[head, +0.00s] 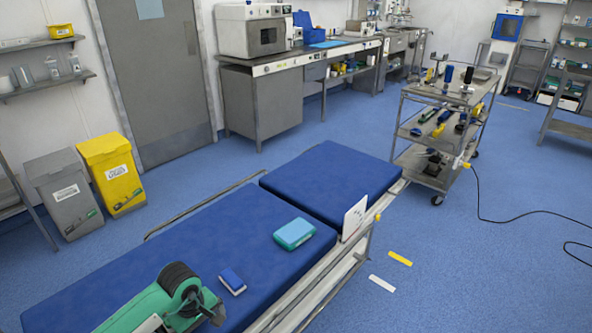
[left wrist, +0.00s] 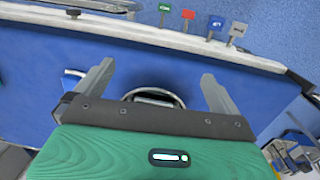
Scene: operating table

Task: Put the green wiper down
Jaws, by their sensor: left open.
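My left gripper (left wrist: 157,72) is open in the left wrist view, with its two grey fingers spread over the blue bed top. Nothing is clasped between the fingers; a dark round shape with a pale rim (left wrist: 156,97) shows behind them, and I cannot tell what it is. In the head view my green left arm comes in at the bottom left, and its fingers cannot be made out. A teal pack (head: 294,233) lies flat on the bed, apart from the arm. I cannot tell whether it is the green wiper. My right gripper is not in view.
A small blue and white block (head: 232,281) lies on the blue bed (head: 200,238) beside my left arm. A white card (head: 355,217) stands at the bed's right edge. A loaded trolley (head: 440,140) stands beyond. The bed's far section is clear.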

